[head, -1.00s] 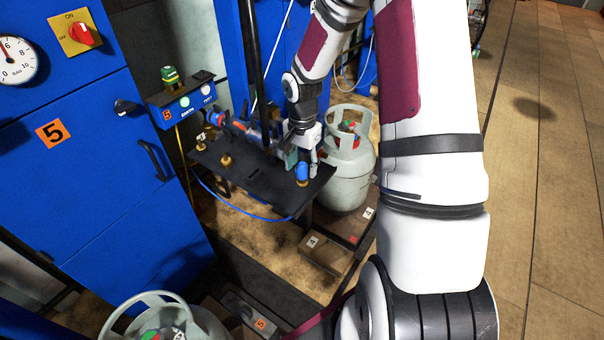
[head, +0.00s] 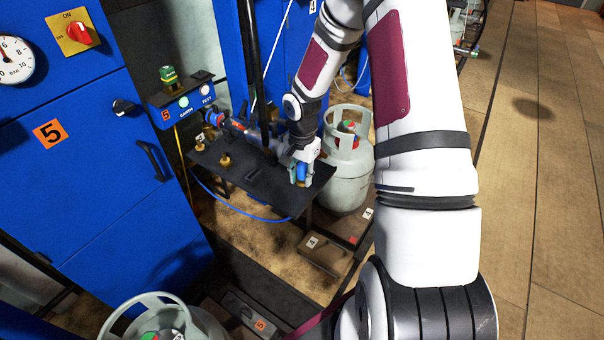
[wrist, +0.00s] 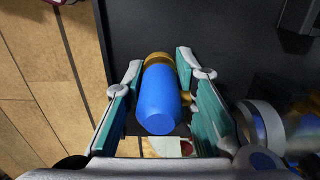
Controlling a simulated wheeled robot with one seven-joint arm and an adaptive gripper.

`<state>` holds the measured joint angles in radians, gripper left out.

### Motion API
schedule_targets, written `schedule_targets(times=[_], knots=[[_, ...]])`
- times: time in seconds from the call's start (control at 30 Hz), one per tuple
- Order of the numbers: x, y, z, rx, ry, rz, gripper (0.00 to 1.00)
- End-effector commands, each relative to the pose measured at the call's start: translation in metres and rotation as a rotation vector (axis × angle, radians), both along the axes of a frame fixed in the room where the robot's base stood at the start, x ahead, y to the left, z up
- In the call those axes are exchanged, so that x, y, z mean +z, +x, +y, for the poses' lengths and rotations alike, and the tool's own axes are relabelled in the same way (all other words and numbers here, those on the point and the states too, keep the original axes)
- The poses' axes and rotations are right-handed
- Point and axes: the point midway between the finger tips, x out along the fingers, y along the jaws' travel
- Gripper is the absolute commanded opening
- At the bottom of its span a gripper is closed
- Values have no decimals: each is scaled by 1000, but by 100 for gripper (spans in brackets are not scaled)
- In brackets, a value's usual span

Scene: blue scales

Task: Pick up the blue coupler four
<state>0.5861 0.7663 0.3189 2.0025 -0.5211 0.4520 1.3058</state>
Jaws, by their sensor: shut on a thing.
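The blue coupler (head: 302,172) stands upright near the front right corner of the black shelf (head: 255,182). In the wrist view the blue coupler (wrist: 160,100) with its brass collar lies between the two teal-padded fingers. My gripper (head: 301,170) reaches down over it in the head view, and in the wrist view my gripper (wrist: 160,88) has a finger on each side of the coupler. The gripper is shut on the blue coupler.
Brass fittings (head: 225,160) stand on the shelf's left part. A blue and orange tool (head: 232,125) lies at the shelf's back. A grey gas cylinder (head: 347,165) stands right behind the shelf. A blue cabinet (head: 90,200) is at left.

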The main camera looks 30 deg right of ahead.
Motion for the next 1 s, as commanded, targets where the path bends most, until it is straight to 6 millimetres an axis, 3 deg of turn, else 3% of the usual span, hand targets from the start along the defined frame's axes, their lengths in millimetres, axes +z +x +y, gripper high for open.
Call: schedule_targets(times=[0.33, 0.57, 1.0], knots=[[7, 0, 0, 0, -1, -2, 0], [36, 1, -1, -1, -3, -4, 0], [45, -90, 38, 3, -1, 2, 0]])
